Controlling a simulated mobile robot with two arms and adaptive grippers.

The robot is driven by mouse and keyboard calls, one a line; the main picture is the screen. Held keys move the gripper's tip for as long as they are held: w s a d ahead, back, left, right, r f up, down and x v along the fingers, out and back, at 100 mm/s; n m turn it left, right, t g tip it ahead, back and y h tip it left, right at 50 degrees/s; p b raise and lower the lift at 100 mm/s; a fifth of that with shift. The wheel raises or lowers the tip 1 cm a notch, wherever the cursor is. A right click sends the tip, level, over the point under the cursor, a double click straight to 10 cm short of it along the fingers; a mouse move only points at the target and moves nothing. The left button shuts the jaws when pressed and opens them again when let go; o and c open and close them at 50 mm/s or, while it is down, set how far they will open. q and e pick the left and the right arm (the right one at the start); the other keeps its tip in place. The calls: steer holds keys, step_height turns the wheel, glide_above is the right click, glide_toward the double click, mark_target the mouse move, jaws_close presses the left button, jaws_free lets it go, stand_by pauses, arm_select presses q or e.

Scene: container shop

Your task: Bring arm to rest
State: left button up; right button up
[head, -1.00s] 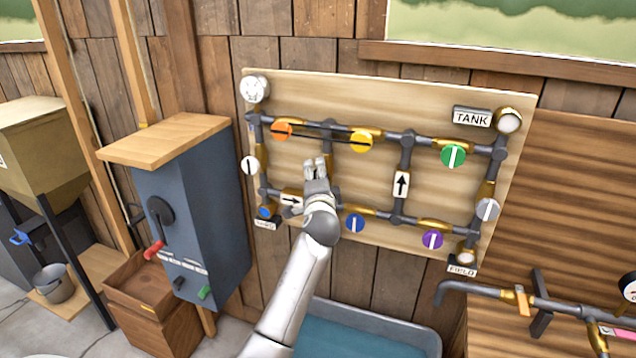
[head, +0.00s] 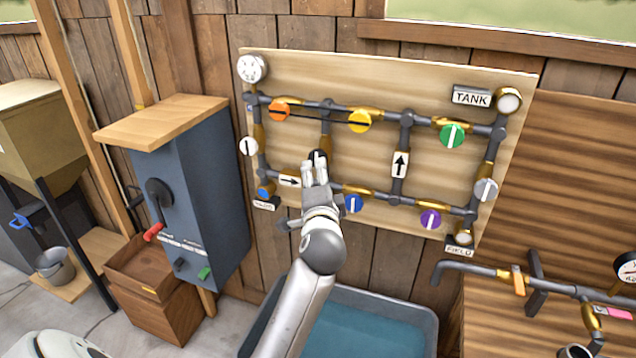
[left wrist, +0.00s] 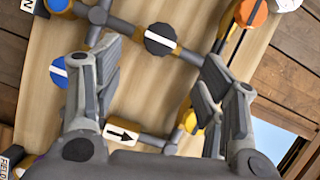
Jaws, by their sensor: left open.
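My left gripper (head: 316,172) is in front of the lower middle of the pipe board (head: 455,78). It is open and empty, its fingers pointing toward the board. A black knob with a white stripe (head: 317,157) shows just beyond the fingertips. In the left wrist view this black knob (left wrist: 160,39) lies beyond the gap between the two spread fingers (left wrist: 155,68), apart from them. The gripper hides part of the lower pipe. My right gripper is not in view.
The board carries orange (head: 280,109), yellow (head: 359,121), green (head: 452,135), blue (head: 353,203) and purple (head: 430,219) knobs. A grey-blue cabinet (head: 215,200) stands at left. A blue basin (head: 420,318) lies below. More pipes (head: 470,267) run at right.

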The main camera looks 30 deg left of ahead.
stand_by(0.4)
arm_select(q)
steer(key=s+d+f+m+g+h+b, duration=0.1)
steer(key=d+f+g+h+b, duration=0.2)
steer(key=f, duration=1.6)
steer(key=d+f+h+b, duration=0.1)
steer(key=d+f+h, duration=0.3)
steer(key=f, duration=1.4)
steer(key=s+d+f+n+g+h+b, duration=0.1)
steer(key=s+d+f+g, duration=0.15)
steer(key=s+f, duration=0.65)
steer(key=s+d+f+n+g+h+b, duration=0.1)
steer(key=s+d+f+b, duration=0.3)
steer(key=f, duration=0.9)
steer(key=s+f+n+g, duration=0.1)
steer(key=s+f, duration=0.5)
steer(key=s, duration=0.6)
steer(key=s+f+n+g+b, duration=0.1)
steer(key=s+f+n+g, duration=0.1)
steer(key=s+f, duration=0.5)
steer(key=s+f+n+g+h, duration=0.1)
steer(key=s+f, duration=0.6)
steer(key=s, duration=1.1)
steer(key=shift+s+a+f+n+g+b, duration=0.15)
steer(key=shift+a+f+n+g+b, duration=0.15)
steer(key=shift+n+g, duration=0.6)
steer(key=shift+m+g, duration=0.25)
steer(key=shift+m, duration=0.05)
